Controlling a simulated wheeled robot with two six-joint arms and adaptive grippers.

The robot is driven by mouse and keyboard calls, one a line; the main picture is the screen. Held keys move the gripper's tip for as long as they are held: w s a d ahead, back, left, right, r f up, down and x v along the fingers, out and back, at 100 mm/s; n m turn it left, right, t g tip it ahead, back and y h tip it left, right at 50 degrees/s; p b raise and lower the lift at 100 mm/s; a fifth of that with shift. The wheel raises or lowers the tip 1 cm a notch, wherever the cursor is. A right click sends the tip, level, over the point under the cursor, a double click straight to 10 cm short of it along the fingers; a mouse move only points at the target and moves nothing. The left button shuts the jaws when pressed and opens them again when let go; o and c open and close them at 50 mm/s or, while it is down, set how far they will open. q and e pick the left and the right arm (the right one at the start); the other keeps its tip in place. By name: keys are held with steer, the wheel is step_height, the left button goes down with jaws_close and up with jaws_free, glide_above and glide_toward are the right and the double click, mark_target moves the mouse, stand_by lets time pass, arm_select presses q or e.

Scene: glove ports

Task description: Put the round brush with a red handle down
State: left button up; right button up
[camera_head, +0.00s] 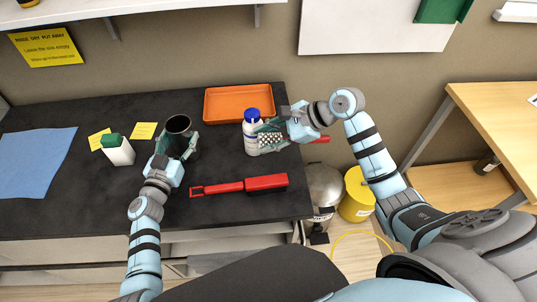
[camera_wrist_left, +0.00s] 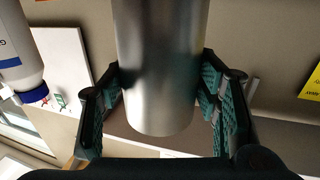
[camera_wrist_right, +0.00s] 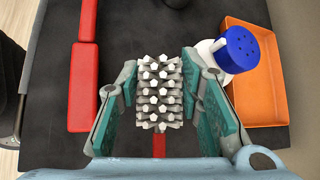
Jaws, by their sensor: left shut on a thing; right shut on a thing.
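The round brush (camera_head: 270,142) has pale knobby bristles and a red handle (camera_head: 320,139). My right gripper (camera_head: 274,132) is shut on its bristled head, near the right end of the dark table. In the right wrist view the bristled head (camera_wrist_right: 158,92) sits between the two fingers, and a bit of red handle (camera_wrist_right: 159,145) shows below it. I cannot tell whether the brush touches the table. My left gripper (camera_head: 177,146) is shut on a dark metal cup (camera_head: 179,124); in the left wrist view it is a silvery cylinder (camera_wrist_left: 162,70) between the fingers.
A white bottle with a blue cap (camera_head: 252,116) stands close beside the brush. An orange tray (camera_head: 208,108) lies behind. A red long-handled tool (camera_head: 240,185) lies in front. A white bottle with a green cap (camera_head: 118,150) and a blue cloth (camera_head: 35,160) are at left.

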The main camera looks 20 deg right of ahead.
step_height(320, 180, up, 9)
steer(key=shift+f, duration=0.1)
step_height(320, 180, down, 18)
steer(key=shift+r, duration=0.2)
steer(key=shift+f, duration=0.1)
steer(key=o, duration=1.2)
steer(key=shift+o, duration=0.2)
